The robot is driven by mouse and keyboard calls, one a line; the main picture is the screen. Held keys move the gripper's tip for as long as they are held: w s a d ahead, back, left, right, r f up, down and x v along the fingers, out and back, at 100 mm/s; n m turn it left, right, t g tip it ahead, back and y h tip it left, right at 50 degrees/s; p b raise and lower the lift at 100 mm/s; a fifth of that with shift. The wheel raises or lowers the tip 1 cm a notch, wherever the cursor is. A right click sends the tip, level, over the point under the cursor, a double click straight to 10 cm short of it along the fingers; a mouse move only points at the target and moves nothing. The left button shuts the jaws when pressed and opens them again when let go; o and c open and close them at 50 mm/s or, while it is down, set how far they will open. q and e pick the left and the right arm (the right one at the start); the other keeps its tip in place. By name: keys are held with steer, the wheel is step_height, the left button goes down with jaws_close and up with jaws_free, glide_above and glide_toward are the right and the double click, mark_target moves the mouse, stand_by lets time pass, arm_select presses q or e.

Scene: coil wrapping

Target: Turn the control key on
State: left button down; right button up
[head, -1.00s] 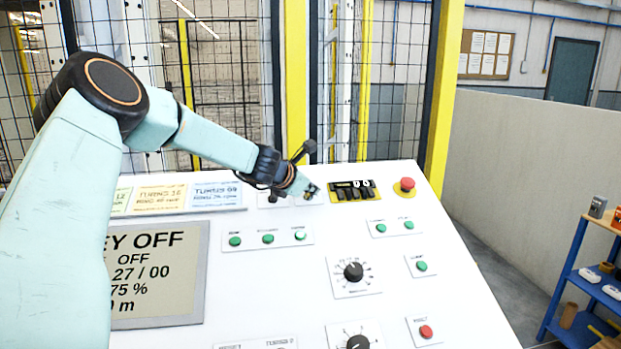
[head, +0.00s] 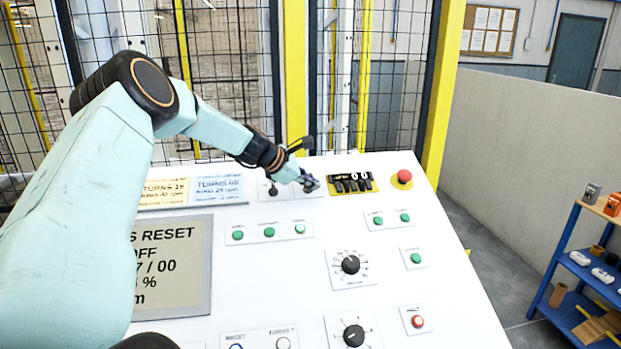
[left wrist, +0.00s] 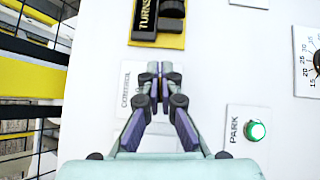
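The control panel (head: 400,285) is a white sloping desk. My left gripper (head: 308,183) reaches down to a small plate near its top edge. In the left wrist view that plate (left wrist: 129,90) reads CONTROL, and my left gripper (left wrist: 160,72) has its two fingers nearly together over it. The control key itself is hidden between the fingertips, which seem closed on it. The panel's display (head: 165,265) shows text ending in "S RESET", with "OFF" below, partly covered by my left arm. My right gripper is not in view.
A yellow counter block (head: 351,182) and a red emergency button (head: 402,177) sit right of the gripper. A PARK button (left wrist: 257,130) glows green. Black dials (head: 351,264) and a red button (head: 417,321) are lower down. A mesh fence stands behind; a blue shelf (head: 565,250) stands right.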

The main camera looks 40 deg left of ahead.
arm_select(q)
steer(key=shift+r+m, duration=0.15)
steer(key=shift+m, duration=0.45)
steer(key=shift+g+h, duration=0.3)
steer(key=shift+g, duration=0.1)
steer(key=c, duration=1.6)
jaws_free()
steer(key=shift+d, duration=0.1)
steer(key=shift+s+a+r, duration=0.2)
steer(key=shift+s+r, duration=0.05)
steer(key=shift+s, duration=0.05)
steer(key=v, duration=0.5)
steer(key=shift+d, duration=0.1)
steer(key=v, duration=0.6)
